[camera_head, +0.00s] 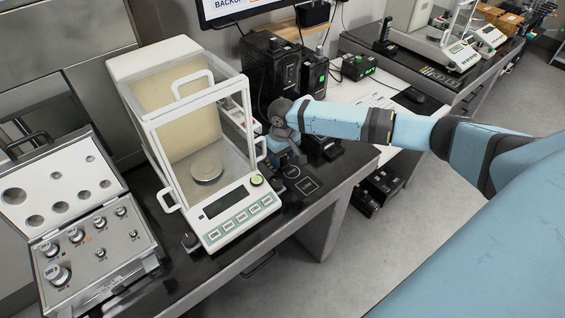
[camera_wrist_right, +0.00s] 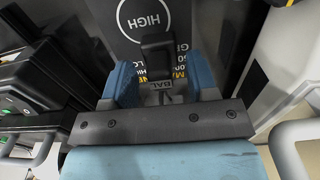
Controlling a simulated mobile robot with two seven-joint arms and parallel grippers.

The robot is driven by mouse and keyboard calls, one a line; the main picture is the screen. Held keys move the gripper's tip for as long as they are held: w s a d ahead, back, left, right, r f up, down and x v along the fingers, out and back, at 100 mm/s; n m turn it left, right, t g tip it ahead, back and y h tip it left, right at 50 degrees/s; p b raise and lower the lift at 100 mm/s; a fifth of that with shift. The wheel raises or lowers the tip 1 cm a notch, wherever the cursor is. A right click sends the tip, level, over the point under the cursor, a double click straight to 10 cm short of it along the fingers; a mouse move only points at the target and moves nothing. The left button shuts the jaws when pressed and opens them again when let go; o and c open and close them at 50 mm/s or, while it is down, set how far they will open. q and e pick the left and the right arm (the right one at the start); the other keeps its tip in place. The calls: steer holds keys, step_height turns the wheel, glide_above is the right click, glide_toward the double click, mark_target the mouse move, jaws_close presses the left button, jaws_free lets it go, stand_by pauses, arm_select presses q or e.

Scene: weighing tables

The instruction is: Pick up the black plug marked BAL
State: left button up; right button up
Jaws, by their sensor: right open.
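My right gripper (camera_wrist_right: 160,82) is open, with one blue finger on each side of the plug. I cannot tell whether either finger touches it. In the head view my right gripper (camera_head: 284,146) is low beside the balance, at its right side. The plug cannot be made out there, near or behind the gripper. My left gripper is not in view.
A glass-sided balance (camera_head: 226,206) stands close left of my right gripper. Black boxes (camera_head: 270,66) stand behind it. An open case of weights (camera_head: 92,240) lies at the left. In the wrist view, a dark panel marked HIGH (camera_wrist_right: 143,16) is behind the plug.

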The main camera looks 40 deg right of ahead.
jaws_close()
